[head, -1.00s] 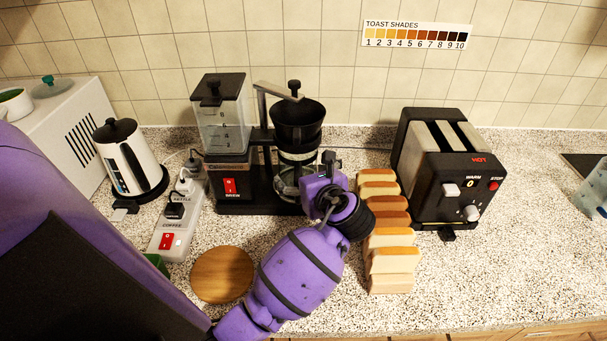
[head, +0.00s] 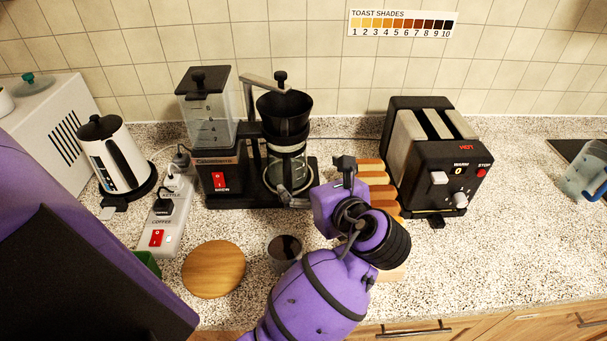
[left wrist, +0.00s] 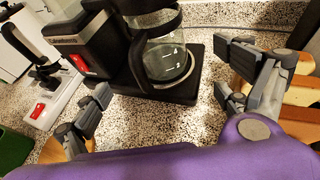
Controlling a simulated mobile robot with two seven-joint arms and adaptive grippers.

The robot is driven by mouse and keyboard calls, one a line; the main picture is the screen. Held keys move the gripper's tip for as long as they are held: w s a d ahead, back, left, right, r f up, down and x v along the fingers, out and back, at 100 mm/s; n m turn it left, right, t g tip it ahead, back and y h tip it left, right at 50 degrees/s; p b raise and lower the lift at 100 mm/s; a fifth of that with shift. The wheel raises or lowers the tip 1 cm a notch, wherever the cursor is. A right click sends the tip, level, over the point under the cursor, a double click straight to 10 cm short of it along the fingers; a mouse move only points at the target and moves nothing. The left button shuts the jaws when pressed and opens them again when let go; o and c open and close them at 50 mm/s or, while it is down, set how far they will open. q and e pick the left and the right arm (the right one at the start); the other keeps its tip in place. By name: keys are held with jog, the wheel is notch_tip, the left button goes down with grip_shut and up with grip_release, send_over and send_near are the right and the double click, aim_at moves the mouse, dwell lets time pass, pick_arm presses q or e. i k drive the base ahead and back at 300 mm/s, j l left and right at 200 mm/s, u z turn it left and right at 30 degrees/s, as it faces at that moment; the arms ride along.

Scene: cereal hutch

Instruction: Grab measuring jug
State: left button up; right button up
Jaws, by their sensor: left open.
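Between and beyond those fingers is the coffee maker's glass carafe (left wrist: 167,62), which has faint marks and a dark handle. The carafe (head: 287,170) sits on its base in the head view. My right gripper is out of view.
The coffee maker (head: 215,170), kettle (head: 118,160) and power strip (head: 160,220) stand to the left. Bread slices (head: 372,178) and a toaster (head: 435,160) are right of my gripper. A small dark-filled cup (head: 284,254) and round board (head: 213,268) are in front.

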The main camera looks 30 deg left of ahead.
aim_at(283, 248)
jog(key=k, duration=1)
